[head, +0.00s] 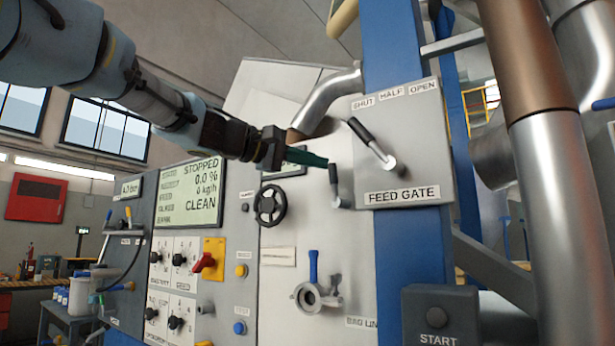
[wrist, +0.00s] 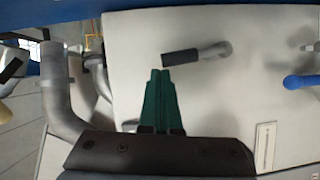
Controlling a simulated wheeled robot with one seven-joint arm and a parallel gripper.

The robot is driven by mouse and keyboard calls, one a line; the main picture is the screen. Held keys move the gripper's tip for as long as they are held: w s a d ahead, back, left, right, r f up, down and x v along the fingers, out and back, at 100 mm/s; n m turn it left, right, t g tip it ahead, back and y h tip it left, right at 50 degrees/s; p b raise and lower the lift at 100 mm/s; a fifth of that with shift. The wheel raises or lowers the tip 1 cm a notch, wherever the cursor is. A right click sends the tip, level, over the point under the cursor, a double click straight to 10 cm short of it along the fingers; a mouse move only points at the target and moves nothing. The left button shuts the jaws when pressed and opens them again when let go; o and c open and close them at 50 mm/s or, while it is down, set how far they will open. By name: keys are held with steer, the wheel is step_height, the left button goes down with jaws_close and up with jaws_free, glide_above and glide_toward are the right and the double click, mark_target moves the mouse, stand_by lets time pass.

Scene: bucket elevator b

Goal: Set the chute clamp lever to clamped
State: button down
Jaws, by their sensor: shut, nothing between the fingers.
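A small lever with a black grip (head: 334,176) stands roughly upright on the pale panel, its metal pivot at the lower end. I take it for the chute clamp lever; I can read no label for it. In the wrist view the same lever's grip (wrist: 181,58) points left, with its pivot to the right. My gripper (head: 322,161) has green fingers, shut and empty, with the tips beside the grip's free end. In the wrist view the gripper (wrist: 160,72) is just below and left of that end. I cannot tell whether they touch.
The FEED GATE plate (head: 400,150) with its own black-handled lever (head: 366,136) is close on the right. A handwheel (head: 270,205) is to the left. A blue-handled valve (head: 313,280) is below. A metal pipe (head: 328,100) curves above.

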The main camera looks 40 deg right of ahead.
steer(key=s+m, duration=0.1)
steer(key=s, duration=0.1)
steer(key=s+d+m+t+y+b, duration=0.1)
steer(key=s+m, duration=0.1)
steer(key=s+m+y, duration=0.1)
steer(key=shift+s+d+r+m+t, duration=0.15)
steer(key=shift+s+d+m+t, duration=0.1)
steer(key=shift+s+m+t, duration=0.15)
steer(key=shift+s+b, duration=0.1)
steer(key=shift+b, duration=0.2)
stand_by(0.4)
steer(key=w+a+r, duration=0.3)
steer(key=a+r, duration=0.2)
steer(key=a, duration=0.4)
steer(key=shift+w+a+r, duration=0.25)
steer(key=shift+r, duration=0.15)
stand_by(0.4)
